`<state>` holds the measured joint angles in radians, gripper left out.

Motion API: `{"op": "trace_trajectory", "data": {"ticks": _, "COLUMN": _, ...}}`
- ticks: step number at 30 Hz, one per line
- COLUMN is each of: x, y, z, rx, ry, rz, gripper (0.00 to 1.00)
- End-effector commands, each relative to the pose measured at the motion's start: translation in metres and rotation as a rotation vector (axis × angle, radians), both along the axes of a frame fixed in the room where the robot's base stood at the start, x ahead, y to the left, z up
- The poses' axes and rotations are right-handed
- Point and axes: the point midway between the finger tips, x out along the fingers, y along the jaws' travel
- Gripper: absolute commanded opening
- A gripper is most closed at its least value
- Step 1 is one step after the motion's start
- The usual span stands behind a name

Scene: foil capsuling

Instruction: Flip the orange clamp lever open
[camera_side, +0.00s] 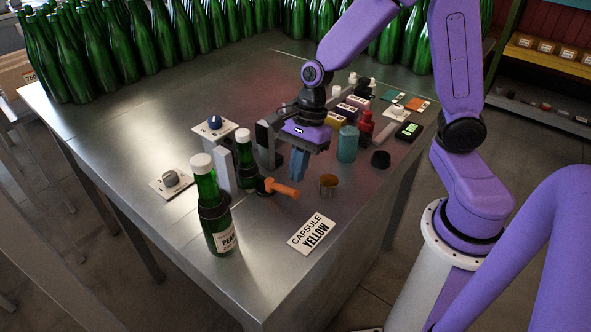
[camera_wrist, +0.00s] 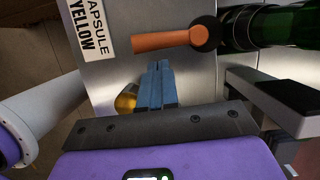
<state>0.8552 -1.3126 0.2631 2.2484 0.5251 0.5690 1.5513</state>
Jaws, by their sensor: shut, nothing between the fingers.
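The orange clamp lever (camera_side: 280,189) sticks out to the right from a dark pivot beside a green bottle (camera_side: 246,160) with a white cap. In the wrist view the lever (camera_wrist: 162,40) lies across the upper middle, with its round dark pivot (camera_wrist: 207,33) against the bottle (camera_wrist: 280,28) at right. My gripper (camera_side: 298,178) points down, with blue fingers closed together and empty. In the wrist view the fingertips (camera_wrist: 157,66) are just below the lever, with a small gap showing between them. The clamp's grip on the bottle is partly hidden.
A labelled bottle (camera_side: 215,222) stands front left. Grey posts (camera_side: 226,171) flank the clamp.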

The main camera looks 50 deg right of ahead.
Motion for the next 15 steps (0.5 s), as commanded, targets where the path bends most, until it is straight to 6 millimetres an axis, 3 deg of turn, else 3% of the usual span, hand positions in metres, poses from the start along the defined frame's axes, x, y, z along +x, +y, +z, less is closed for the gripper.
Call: {"op": "trace_trajectory", "data": {"ticks": 15, "x": -0.0003, "y": 0.0092, "z": -0.0014, "rx": 0.000, "ry": -0.001, "rz": 0.000, "gripper": 0.00}}
